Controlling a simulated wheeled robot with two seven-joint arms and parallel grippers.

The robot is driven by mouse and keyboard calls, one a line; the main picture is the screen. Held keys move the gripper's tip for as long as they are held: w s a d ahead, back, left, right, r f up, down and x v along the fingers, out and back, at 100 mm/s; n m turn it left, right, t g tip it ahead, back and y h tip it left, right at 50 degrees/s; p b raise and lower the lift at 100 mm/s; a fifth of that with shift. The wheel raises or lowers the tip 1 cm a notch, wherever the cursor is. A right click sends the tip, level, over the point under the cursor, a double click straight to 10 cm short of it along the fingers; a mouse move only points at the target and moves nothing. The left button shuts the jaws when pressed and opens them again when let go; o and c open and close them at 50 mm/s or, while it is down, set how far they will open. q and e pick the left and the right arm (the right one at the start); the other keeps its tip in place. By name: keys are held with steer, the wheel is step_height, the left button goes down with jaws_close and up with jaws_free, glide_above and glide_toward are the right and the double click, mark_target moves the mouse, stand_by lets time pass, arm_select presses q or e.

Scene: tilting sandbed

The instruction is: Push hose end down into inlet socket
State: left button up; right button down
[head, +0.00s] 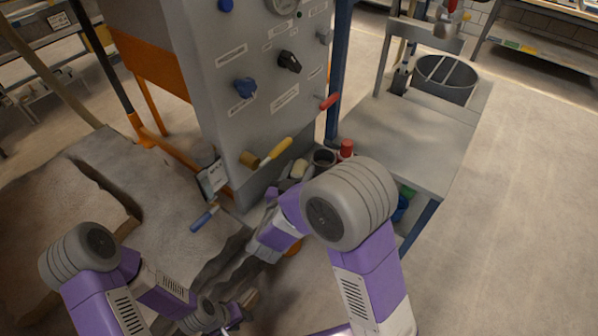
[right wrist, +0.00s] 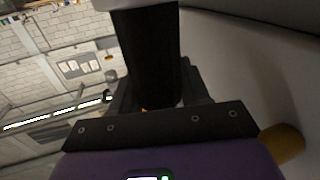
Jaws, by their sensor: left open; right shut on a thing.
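My right gripper (right wrist: 150,98) is shut on a thick dark upright piece (right wrist: 146,50) in the right wrist view. It looks like the hose end, with a pale part at its top edge; its lower end is hidden by the gripper. In the head view my right arm reaches to the foot of the grey panel, and its jaws are hard to make out there. A dark round opening (head: 323,157) beside the panel's foot may be the inlet socket; I cannot tell whether the held piece touches it. My left gripper (head: 241,312) is open, low at the bottom of the head view.
The grey panel (head: 228,130) with knobs and a gauge stands behind. The sandbed (head: 60,195) is at left. A grey bench (head: 405,150) stands at right, a bucket (head: 445,80) behind.

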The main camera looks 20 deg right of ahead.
steer(key=shift+f+b, duration=0.75)
steer(key=shift+f, duration=0.25)
steer(key=shift+c, duration=2.4)
jaws_free()
steer(key=v, duration=0.7)
steer(key=shift+s+p, duration=0.25)
steer(key=shift+p, duration=0.2)
steer(key=shift+a, duration=0.15)
